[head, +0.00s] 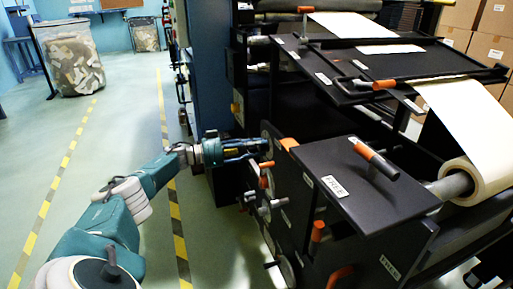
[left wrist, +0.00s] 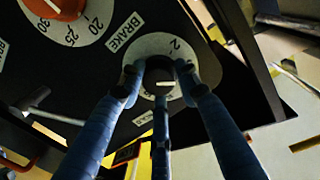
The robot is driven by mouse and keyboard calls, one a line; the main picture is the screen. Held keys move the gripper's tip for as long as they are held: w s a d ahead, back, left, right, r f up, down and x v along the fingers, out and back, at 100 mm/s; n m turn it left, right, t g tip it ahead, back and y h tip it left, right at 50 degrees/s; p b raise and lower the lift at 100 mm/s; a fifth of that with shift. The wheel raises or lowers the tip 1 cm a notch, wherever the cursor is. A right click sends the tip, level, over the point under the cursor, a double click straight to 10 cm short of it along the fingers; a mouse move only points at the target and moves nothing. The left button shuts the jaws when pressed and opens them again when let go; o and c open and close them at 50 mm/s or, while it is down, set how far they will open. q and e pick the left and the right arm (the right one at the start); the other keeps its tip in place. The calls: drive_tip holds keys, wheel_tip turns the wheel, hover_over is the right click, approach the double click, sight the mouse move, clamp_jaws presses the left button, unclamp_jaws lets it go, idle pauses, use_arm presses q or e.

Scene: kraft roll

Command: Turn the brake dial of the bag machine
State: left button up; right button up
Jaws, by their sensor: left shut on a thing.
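The brake dial (left wrist: 150,50) is a white disc with dark numbers on the black side panel of the bag machine (head: 318,205). A BRAKE label (left wrist: 124,32) sits at its upper left in the left wrist view. My left gripper (left wrist: 160,75) has its blue fingers closed around the dark knob at the dial's middle, hiding part of the numbers. In the head view my left gripper (head: 266,146) reaches the machine's side panel from the left. My right gripper is out of view.
Another dial with an orange knob (left wrist: 62,8) is at the upper left in the left wrist view. Orange-tipped handles (head: 266,180) stick out below my gripper. A paper roll (head: 478,178) sits at the right.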

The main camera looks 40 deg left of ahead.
use_arm(q)
drive_tip(key=shift+w+d+n+t, duration=0.1)
drive_tip(key=shift+n+t, duration=0.1)
drive_tip(key=shift+n, duration=2.75)
drive_tip(key=shift+d+n+t, duration=0.1)
drive_tip(key=shift+n+t, duration=0.1)
drive_tip(key=shift+n, duration=2.75)
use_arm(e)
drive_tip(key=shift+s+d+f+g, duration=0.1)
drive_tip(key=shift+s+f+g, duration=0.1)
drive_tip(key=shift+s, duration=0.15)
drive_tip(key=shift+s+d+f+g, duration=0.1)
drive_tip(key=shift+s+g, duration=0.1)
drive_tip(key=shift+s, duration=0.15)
use_arm(q)
drive_tip(key=shift+r, duration=0.1)
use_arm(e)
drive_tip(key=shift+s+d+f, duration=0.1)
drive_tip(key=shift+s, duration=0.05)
